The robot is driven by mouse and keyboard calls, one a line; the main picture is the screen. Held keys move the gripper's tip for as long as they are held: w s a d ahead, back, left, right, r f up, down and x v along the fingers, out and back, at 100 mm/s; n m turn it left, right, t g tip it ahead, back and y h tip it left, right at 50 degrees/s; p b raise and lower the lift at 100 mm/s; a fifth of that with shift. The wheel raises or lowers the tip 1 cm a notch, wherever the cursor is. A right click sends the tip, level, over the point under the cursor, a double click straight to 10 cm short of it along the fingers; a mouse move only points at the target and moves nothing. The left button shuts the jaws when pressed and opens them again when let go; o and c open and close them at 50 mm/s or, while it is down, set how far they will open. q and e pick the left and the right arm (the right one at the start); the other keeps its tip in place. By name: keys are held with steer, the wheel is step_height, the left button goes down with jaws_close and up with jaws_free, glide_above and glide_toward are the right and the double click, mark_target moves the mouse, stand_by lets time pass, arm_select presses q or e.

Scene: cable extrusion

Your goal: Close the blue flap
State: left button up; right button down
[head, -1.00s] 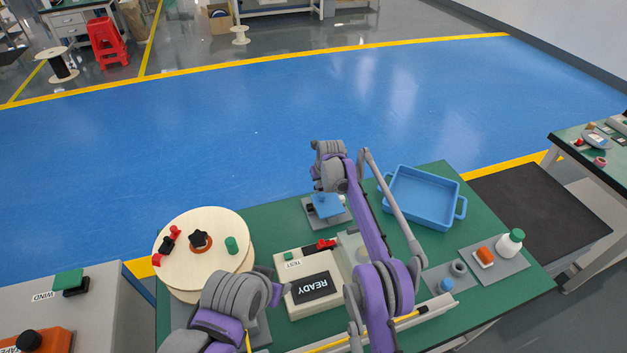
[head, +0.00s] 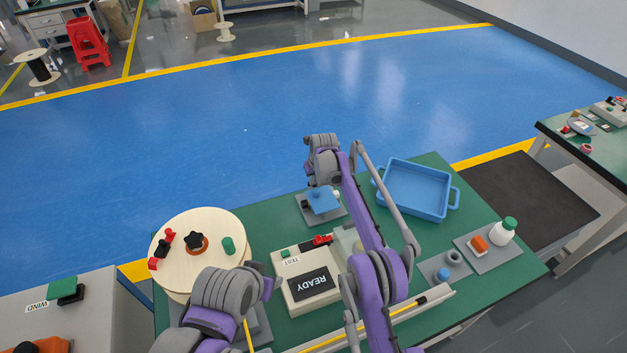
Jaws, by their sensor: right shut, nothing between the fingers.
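The blue flap (head: 322,200) is a small blue plate on a grey base (head: 329,217) near the far edge of the green table. My right gripper (head: 317,181) is shut and empty, right above the far side of the flap, pointing down. I cannot tell whether its fingertips touch the flap. The flap looks raised above its base, but its exact angle is hard to tell.
A wooden reel (head: 170,240) stands left on the table, next to a tester box reading READY (head: 312,284). A blue tray (head: 418,188) is at the back right. My right arm crosses the middle.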

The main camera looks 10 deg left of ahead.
mark_target(318, 193)
steer(key=shift+r, duration=0.8)
steer(key=shift+s+d+r, duration=0.15)
steer(key=shift+r, duration=0.35)
arm_select(q)
steer(key=shift+s+f+b, duration=0.45)
steer(key=shift+f+b, duration=0.05)
steer(key=shift+f, duration=0.25)
arm_select(e)
steer(key=v, duration=0.9)
steer(key=shift+r, duration=0.25)
arm_select(q)
steer(key=shift+s, duration=0.1)
arm_select(e)
steer(key=shift+s+f, duration=0.1)
steer(key=shift+s, duration=0.05)
